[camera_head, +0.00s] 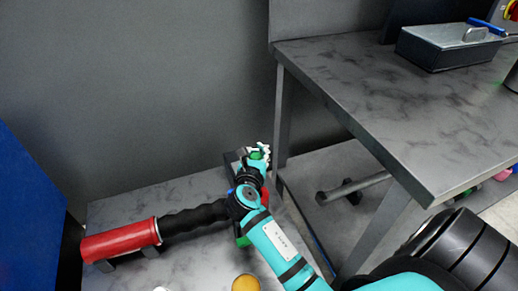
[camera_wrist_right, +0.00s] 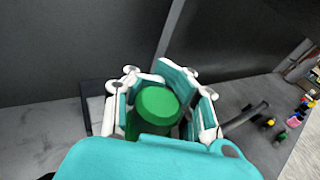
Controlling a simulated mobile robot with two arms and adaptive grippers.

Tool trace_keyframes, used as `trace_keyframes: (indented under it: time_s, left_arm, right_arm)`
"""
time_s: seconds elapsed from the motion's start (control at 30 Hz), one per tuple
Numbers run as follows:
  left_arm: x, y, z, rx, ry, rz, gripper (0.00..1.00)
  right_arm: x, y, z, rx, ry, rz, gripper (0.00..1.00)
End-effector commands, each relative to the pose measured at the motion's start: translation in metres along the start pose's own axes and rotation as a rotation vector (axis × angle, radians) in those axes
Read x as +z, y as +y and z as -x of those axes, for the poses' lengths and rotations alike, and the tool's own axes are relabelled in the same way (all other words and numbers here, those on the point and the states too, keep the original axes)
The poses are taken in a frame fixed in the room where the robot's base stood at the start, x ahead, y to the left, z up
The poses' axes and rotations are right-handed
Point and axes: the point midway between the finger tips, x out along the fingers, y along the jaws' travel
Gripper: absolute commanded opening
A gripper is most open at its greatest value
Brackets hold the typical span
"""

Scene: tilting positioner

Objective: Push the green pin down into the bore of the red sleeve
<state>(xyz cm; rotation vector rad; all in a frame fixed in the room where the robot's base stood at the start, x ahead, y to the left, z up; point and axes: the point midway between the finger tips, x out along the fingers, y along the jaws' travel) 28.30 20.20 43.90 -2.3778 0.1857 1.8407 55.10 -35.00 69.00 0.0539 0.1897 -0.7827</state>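The green pin (camera_wrist_right: 158,105) sits between the fingers of my right gripper (camera_wrist_right: 160,95) in the right wrist view. The fingers are curled in around it and look closed on it, though the contact is partly hidden. In the head view the pin's green top (camera_head: 257,154) shows between the white fingertips of my right gripper (camera_head: 258,152), and its lower end is hidden. A red cylinder (camera_head: 118,241) with a pale rim lies on its side at the lower left, joined to a black ribbed part. I cannot tell if it is the sleeve; no open bore shows. My left gripper is not in view.
The low grey bench (camera_head: 185,262) carries the red cylinder and a dark block (camera_head: 233,158) by the gripper. A yellow round thing (camera_head: 246,284) is at the bottom edge. A higher table (camera_head: 400,115) with a metal box (camera_head: 447,47) stands right. A blue panel (camera_head: 30,215) is left.

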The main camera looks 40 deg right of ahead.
Motion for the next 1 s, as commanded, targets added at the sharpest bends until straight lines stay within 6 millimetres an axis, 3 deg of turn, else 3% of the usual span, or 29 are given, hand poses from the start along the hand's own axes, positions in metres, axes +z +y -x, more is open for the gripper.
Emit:
trace_keyframes:
  time_s: [1.0]
  left_arm:
    - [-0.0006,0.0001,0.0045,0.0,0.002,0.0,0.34]
  right_arm:
    - [-0.0011,0.0002,-0.0005,0.001,-0.005,-0.001,0.0]
